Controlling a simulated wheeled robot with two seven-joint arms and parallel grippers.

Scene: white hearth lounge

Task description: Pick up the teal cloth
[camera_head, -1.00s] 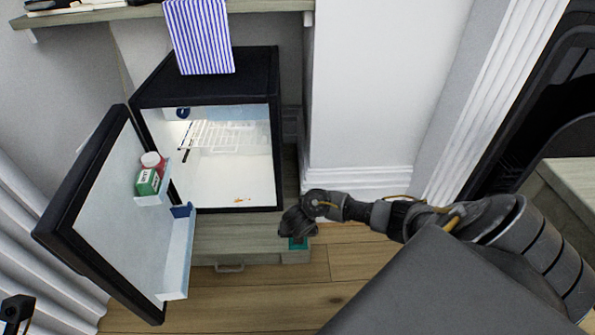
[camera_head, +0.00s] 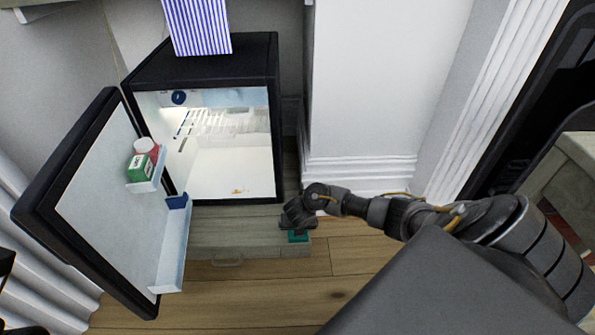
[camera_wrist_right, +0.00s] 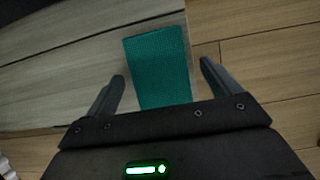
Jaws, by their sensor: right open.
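The teal cloth (camera_wrist_right: 158,62) lies flat on the corner of a low grey wooden surface (camera_wrist_right: 70,75), close to its edge. In the head view only a small teal patch (camera_head: 298,237) shows below my right gripper (camera_head: 297,222); the rest is hidden by the gripper. In the right wrist view my right gripper (camera_wrist_right: 160,88) is open, with one finger on each side of the cloth's near part and nothing held. Whether the fingers are level with the cloth I cannot tell. A small dark part at the left edge of the head view may be my left arm; its jaws do not show.
A white wall (camera_head: 370,80) stands behind my right arm. Wooden floor (camera_head: 265,295) is in front.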

